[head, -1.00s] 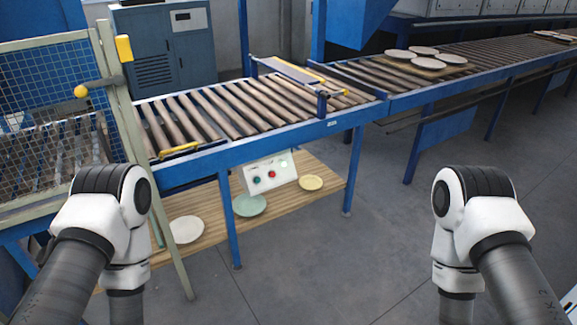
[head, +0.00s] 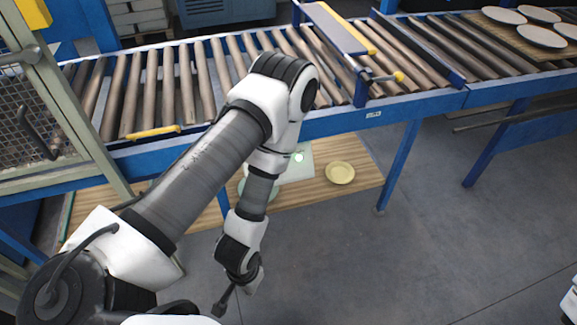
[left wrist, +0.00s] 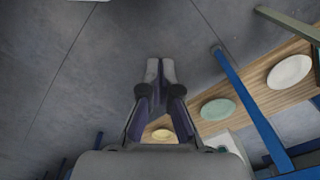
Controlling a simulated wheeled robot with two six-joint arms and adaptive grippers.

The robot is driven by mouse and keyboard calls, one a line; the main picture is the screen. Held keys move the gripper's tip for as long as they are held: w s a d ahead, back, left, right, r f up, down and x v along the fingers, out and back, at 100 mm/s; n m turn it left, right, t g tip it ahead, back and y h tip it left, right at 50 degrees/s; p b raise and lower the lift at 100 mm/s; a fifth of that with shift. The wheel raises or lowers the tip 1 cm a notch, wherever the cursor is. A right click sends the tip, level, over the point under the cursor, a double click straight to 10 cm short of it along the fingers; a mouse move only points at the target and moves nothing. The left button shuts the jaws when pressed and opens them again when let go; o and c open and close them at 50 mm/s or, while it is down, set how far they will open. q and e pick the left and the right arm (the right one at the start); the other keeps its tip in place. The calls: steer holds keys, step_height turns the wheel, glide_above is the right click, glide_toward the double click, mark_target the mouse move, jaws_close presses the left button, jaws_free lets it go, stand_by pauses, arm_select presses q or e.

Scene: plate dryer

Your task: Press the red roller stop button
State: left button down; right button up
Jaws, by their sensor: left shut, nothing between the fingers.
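The white control box (head: 296,166) hangs under the conveyor frame. In the head view my left arm crosses in front of it, and only its right part with a pale lit button (head: 299,157) shows. The red roller stop button is hidden behind the arm. In the left wrist view my left gripper (left wrist: 160,70) is shut and empty, with bare floor beyond its tips. Part of the box (left wrist: 230,144) shows at the lower right there, partly covered by the wrist; no red button is visible. My right gripper is out of view.
The roller conveyor (head: 340,122) runs above the box on blue legs (head: 399,165). A wooden shelf (head: 315,190) below holds a yellow plate (head: 340,172), a green plate (left wrist: 218,109) and a white plate (left wrist: 290,72). The floor in front is clear.

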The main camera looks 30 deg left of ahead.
arm_select(q)
steer(key=w+a+f+t+b, duration=0.1)
steer(key=w+f+t+b, duration=0.2)
steer(key=w+b, duration=0.4)
steer(key=w+a+f+n+t+y+b, duration=0.1)
steer(key=w+a+f+t+b, duration=0.2)
steer(key=w+b, duration=0.4)
steer(key=w+f+t+b, duration=0.35)
steer(key=w+b, duration=0.25)
steer(key=w, duration=0.2)
steer(key=w+a+r+n+t+y+b, duration=0.1)
steer(key=w+a+r+t+y+b, duration=0.1)
steer(key=w+b, duration=0.4)
steer(key=w+a+r+n+t+y+b, duration=0.1)
steer(key=w+a+r+t+b, duration=0.3)
steer(key=b, duration=0.5)
steer(key=shift+w+a+r+n+t+y, duration=0.45)
steer(key=shift+w+t+y, duration=0.25)
steer(key=shift+w+t, duration=0.55)
steer(key=w+a+f+b, duration=0.2)
steer(key=w+a+f, duration=0.2)
steer(key=w+a, duration=0.1)
steer(key=shift+a+f, duration=0.25)
steer(key=shift+a, duration=0.1)
